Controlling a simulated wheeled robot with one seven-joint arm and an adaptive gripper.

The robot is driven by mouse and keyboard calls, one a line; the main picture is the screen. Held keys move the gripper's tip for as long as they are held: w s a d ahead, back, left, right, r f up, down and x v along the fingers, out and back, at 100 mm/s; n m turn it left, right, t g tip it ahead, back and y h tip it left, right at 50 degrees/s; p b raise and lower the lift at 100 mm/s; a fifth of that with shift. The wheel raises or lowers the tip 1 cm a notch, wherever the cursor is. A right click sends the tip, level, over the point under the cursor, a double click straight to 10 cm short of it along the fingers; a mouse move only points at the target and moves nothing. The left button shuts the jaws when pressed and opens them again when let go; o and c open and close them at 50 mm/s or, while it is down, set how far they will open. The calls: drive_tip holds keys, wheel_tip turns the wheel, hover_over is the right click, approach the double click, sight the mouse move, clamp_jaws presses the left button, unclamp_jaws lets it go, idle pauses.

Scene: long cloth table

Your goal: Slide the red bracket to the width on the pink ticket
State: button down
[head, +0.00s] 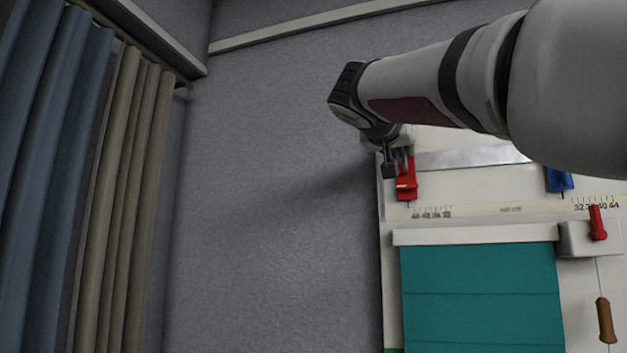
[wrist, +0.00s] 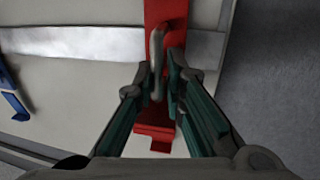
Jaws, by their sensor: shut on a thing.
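The red bracket (head: 407,188) sits on the metal rail (head: 470,157) near the left end of the pale board. Its lower pointer is above the left end of a printed scale (head: 432,213). My gripper (head: 396,165) is at the bracket's upper part. In the wrist view my gripper (wrist: 163,88) is shut on the upright grey handle of the red bracket (wrist: 160,12). The blue bracket (head: 559,180) is farther right on the same rail, and part of it shows in the wrist view (wrist: 12,95). I do not see the pink ticket in either view.
A teal panel (head: 480,300) hangs below the scale. A grey box with a red lever (head: 598,222) and a cord with a brown wooden handle (head: 605,320) are at right. Curtains (head: 80,150) hang at left. Bare wall lies left of the board.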

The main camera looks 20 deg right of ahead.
drive_tip(key=s+d, duration=0.1)
drive_tip(key=s+d+b, duration=0.1)
drive_tip(key=d, duration=0.1)
drive_tip(key=c, duration=1.7)
unclamp_jaws()
drive_tip(key=v, duration=1.2)
